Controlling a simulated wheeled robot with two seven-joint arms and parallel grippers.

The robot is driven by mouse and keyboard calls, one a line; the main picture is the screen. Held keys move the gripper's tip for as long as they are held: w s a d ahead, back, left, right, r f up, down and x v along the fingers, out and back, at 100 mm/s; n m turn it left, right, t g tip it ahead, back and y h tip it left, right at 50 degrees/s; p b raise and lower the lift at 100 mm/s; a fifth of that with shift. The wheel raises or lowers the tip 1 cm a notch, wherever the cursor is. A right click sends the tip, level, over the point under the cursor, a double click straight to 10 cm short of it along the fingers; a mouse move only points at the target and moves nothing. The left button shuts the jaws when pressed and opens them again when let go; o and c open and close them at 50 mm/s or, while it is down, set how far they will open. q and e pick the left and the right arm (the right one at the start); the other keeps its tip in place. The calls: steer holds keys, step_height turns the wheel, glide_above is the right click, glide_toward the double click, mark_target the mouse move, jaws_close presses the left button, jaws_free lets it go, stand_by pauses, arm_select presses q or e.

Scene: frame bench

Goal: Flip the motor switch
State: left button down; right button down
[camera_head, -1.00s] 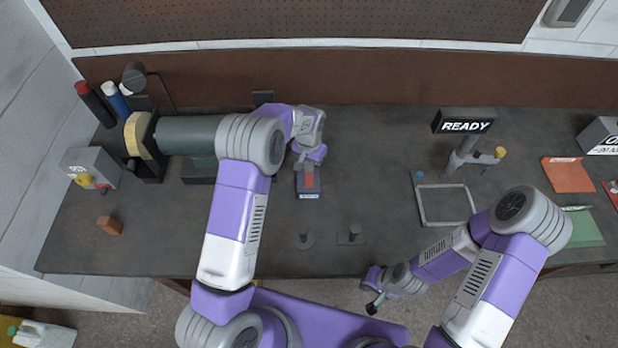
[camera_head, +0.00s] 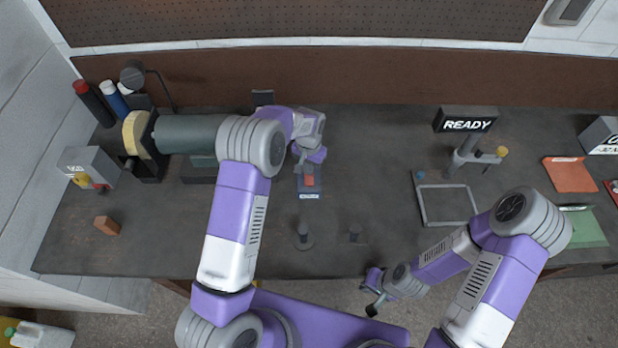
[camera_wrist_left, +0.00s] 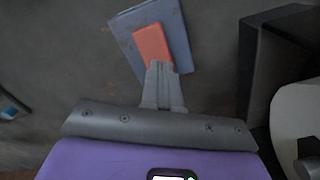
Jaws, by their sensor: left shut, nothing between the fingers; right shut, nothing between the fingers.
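The motor switch (camera_head: 310,182) is a small blue-grey box with a red rocker, on the bench left of centre. The left wrist view shows its blue-grey plate (camera_wrist_left: 178,48) and red rocker (camera_wrist_left: 150,45). My left gripper (camera_head: 303,167) is shut and empty at the switch's far end. In the left wrist view its closed fingertips (camera_wrist_left: 158,68) overlap the lower end of the red rocker; I cannot tell whether they touch it. My right gripper (camera_head: 367,298) is shut and empty, low in front of the bench's front edge.
A motor with a yellowish wheel (camera_head: 138,135) stands at the left. A READY sign (camera_head: 467,120) and a grey square frame (camera_head: 447,222) are at the right. Two small pegs (camera_head: 304,235) stand in front of the switch.

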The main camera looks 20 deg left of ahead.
arm_select(q)
steer(key=shift+s+f, duration=0.1)
steer(key=shift+f, duration=0.15)
steer(key=shift+r+p, duration=0.4)
steer(key=shift+r, duration=0.5)
steer(key=shift+r+p, duration=1.45)
steer(key=shift+r, duration=1.25)
steer(key=shift+f, duration=0.15)
